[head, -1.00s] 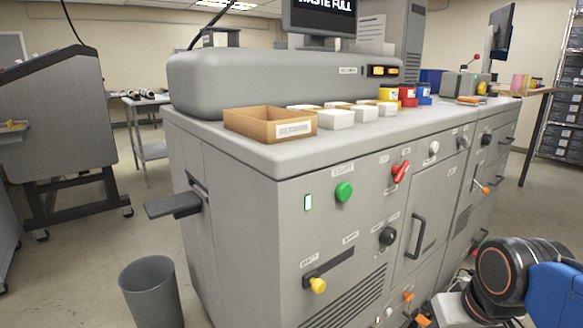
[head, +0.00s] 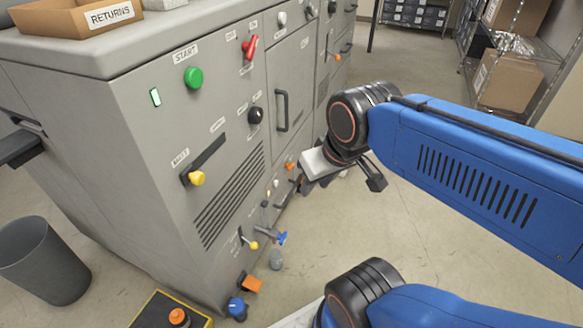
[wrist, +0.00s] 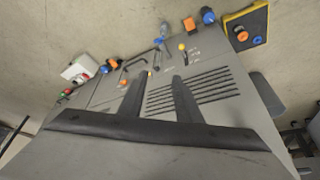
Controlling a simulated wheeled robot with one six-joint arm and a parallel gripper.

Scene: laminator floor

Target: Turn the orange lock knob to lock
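The grey machine front (head: 190,130) carries several orange parts, and its small labels are too blurred to single out the lock knob for sure. A small orange knob (head: 290,165) sits low on the panel, just left of my gripper. A larger orange piece (head: 252,283) is near the floor; in the wrist view an orange piece (wrist: 190,24) also shows at the panel's edge. My gripper (head: 335,178) is in front of the panel's lower right part, partly hidden by its own wrist. In the wrist view its two dark fingers (wrist: 158,82) are apart with nothing between them.
A yellow box (head: 160,312) and a grey bin (head: 42,262) stand by the machine.

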